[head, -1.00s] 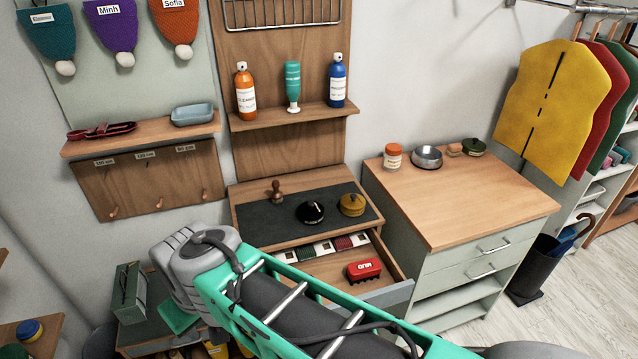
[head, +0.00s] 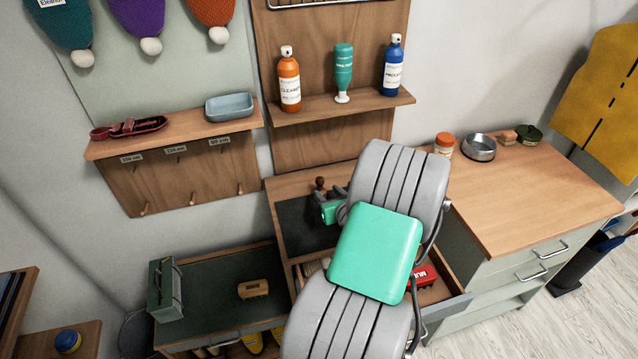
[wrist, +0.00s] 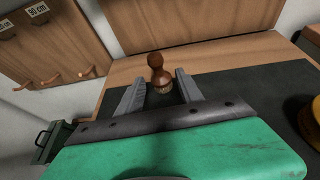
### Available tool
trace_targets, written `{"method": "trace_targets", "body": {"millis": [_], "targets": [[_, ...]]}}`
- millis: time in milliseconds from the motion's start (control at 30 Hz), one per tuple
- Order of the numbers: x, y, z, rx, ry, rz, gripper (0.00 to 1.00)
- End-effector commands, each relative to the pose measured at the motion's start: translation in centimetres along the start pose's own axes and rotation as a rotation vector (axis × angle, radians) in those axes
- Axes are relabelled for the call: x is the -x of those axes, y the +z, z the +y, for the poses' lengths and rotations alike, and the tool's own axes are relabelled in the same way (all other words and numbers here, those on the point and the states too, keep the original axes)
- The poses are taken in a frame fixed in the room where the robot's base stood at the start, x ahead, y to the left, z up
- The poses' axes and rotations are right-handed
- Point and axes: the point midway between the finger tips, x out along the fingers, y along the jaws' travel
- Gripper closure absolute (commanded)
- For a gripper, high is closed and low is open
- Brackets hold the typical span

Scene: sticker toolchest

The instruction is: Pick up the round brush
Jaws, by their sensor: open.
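The round brush (wrist: 157,70) has a dark brown knob handle and a paler underside. It stands upright on the dark mat (wrist: 250,95) of the wooden cabinet top. It also shows in the head view (head: 320,184), just beyond my gripper (head: 331,196). In the wrist view my gripper (wrist: 159,88) is open, with its two grey fingers reaching toward the brush, one on each side. The brush appears between or just beyond the fingertips; contact cannot be told. The mat's right part is hidden by my arm in the head view.
A yellow tin (wrist: 307,120) stands on the mat at right. An open drawer (head: 440,290) below holds a red item (head: 424,276). A shelf with bottles (head: 340,108) is on the wall above. A peg board (head: 180,175) hangs at left.

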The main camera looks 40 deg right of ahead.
Motion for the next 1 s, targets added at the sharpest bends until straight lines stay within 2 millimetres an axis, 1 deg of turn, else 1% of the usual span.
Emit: {"method": "trace_targets", "body": {"millis": [167, 333, 433, 533, 633, 667, 1000], "targets": [[-2.8, 0.1, -0.3, 0.002, -0.004, 0.004, 0.57], [-7.1, -0.3, -0.6, -0.002, -0.001, 0.018, 0.57], [-8.7, -0.5, -0.9, -0.005, -0.001, 0.023, 0.57], [-9.1, -0.5, -1.0, -0.006, 0.000, 0.024, 0.57], [-8.9, -0.5, -0.8, -0.004, 0.000, 0.023, 0.57], [-8.8, -0.4, -0.8, -0.003, 0.000, 0.022, 0.58], [-6.8, 0.1, 0.0, 0.007, -0.005, 0.006, 0.86]]}}
